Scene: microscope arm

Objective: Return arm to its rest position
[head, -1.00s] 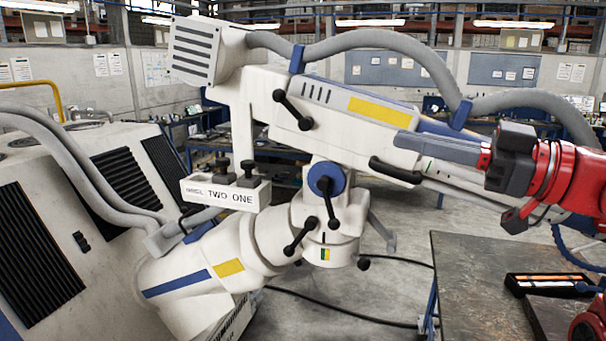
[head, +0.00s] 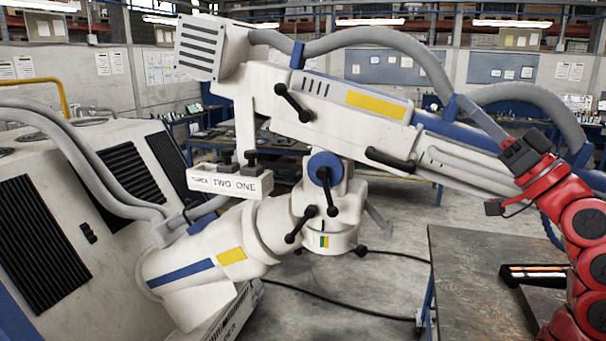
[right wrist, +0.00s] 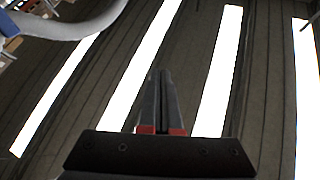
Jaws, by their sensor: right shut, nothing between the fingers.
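The microscope arm (head: 322,95) is a white jointed arm with blue and yellow stripes and several black lever handles. Its upper beam slopes from a slotted head at upper left down to the right. A blue round joint (head: 326,168) links it to the lower white arm (head: 205,262). A black handle (head: 390,159) sits on the beam's underside. My right gripper (head: 524,152) is beside the beam's right end; whether it touches is unclear. My left gripper is out of view.
Grey hoses (head: 375,37) run over the beam and down past my right arm. A large white cabinet (head: 75,215) with dark vents stands at left. A metal table (head: 465,275) with a small tray (head: 540,275) is at lower right.

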